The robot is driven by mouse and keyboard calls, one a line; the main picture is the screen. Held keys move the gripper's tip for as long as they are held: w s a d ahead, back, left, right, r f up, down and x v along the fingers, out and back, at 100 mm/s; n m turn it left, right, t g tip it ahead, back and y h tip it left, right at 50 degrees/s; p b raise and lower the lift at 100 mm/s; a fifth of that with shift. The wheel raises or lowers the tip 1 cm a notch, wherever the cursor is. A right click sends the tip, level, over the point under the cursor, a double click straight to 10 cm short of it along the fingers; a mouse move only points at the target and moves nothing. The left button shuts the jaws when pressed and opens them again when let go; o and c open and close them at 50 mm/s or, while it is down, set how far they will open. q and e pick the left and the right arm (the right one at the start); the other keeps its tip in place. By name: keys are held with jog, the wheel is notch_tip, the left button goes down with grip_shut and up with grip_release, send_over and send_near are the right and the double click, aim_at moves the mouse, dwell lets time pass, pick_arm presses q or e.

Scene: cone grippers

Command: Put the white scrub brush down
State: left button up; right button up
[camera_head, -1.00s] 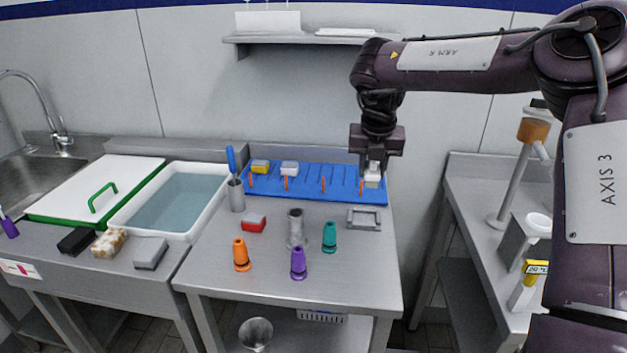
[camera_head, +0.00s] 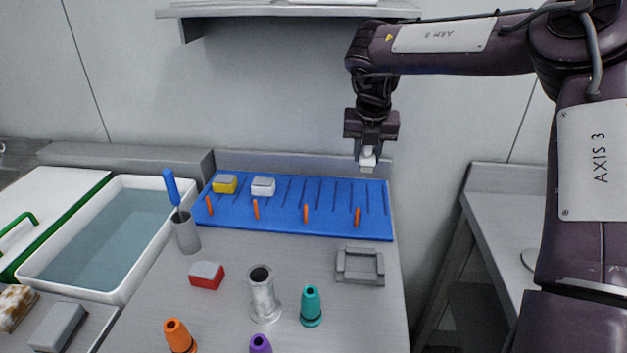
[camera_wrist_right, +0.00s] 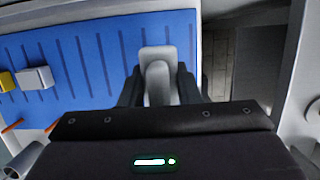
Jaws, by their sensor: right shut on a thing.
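My right gripper (camera_head: 368,150) hangs pointing down over the back right end of the blue grooved mat (camera_head: 335,222). It is shut on the white scrub brush (camera_head: 367,160). In the right wrist view the white scrub brush (camera_wrist_right: 157,80) sits between the dark fingers, with the right edge of the blue mat (camera_wrist_right: 100,60) behind it. The brush appears to be above the mat, but its exact height is hard to tell. My left gripper is not in view.
A yellow block (camera_head: 225,184) and a white block (camera_head: 263,187) rest on the mat's left part, and several orange pegs (camera_head: 306,213) line its front. A grey frame (camera_head: 360,266), metal cylinder (camera_head: 262,293), teal cone (camera_head: 311,306) and red block (camera_head: 206,275) stand nearer. The mat's right part is clear.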

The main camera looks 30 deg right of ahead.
send_over(362, 196)
jog(key=f, duration=0.3)
jog(key=s+f, duration=0.1)
jog(key=f, duration=0.1)
jog(key=shift+a, duration=0.35)
jog(key=shift+w+f, duration=0.1)
jog(key=shift+f, duration=0.25)
notch_tip(362, 196, down, 3)
jog(key=shift+p, duration=0.3)
jog(key=shift+d+f, duration=0.1)
jog(key=shift+f, duration=0.15)
jog(key=o, duration=1)
jog(key=shift+c, duration=0.2)
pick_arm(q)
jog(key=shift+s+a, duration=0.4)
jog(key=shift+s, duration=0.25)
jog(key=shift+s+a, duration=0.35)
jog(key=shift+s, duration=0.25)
